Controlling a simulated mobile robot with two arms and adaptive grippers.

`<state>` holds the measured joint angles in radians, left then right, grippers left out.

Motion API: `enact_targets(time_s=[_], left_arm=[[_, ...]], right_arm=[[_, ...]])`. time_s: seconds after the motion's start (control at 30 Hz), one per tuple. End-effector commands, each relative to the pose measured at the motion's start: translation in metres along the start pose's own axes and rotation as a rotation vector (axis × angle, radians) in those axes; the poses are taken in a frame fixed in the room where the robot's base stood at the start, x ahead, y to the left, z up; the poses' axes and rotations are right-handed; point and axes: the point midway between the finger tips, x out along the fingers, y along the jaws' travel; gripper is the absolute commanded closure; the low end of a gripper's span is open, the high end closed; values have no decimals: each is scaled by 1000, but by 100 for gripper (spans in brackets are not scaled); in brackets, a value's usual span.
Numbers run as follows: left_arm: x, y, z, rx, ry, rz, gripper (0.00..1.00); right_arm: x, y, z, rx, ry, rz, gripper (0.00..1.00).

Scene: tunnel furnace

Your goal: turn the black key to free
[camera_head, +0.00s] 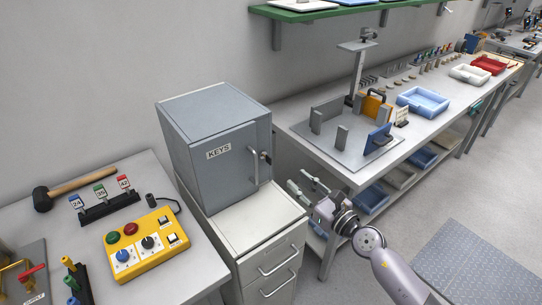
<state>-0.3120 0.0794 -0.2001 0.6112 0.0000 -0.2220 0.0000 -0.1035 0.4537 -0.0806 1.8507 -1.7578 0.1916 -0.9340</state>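A yellow control box (146,246) lies on the left bench. It carries a blue-dial knob (123,256), a black knob on a white dial (149,243), and green and red buttons. I cannot tell whether this black knob is the black key, and its label is too small to read. A grey cabinet marked KEYS (213,152) stands shut to the right, with a handle and a small dark lock part (267,157) on its door. My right gripper (296,179) is open and empty, in front of the cabinet's right side and apart from it. My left gripper is out of view.
A rack of numbered tags (106,207) and a mallet (75,187) lie behind the yellow box. A drawer unit (262,236) stands under the cabinet. The right bench holds a fixture plate (336,154) and a blue tray (423,101). Open floor is at the lower right.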

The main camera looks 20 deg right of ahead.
Motion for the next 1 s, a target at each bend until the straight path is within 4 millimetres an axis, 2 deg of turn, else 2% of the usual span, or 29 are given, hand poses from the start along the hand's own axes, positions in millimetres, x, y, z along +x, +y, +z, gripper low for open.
enact_targets(time_s=[0.03, 0.37, 0.5, 0.7, 1.0], left_arm=[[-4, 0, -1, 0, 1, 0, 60], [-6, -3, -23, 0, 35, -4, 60], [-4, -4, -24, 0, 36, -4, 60], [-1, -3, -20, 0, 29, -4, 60], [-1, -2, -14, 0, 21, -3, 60]], right_arm=[[12, 0, 4, 1, -3, 1, 75], [78, 0, 0, 3, -2, 0, 75], [102, 1, 1, 3, -2, 1, 75], [122, 0, -1, 3, 0, 0, 75], [126, 1, 0, 3, 1, 1, 75]])
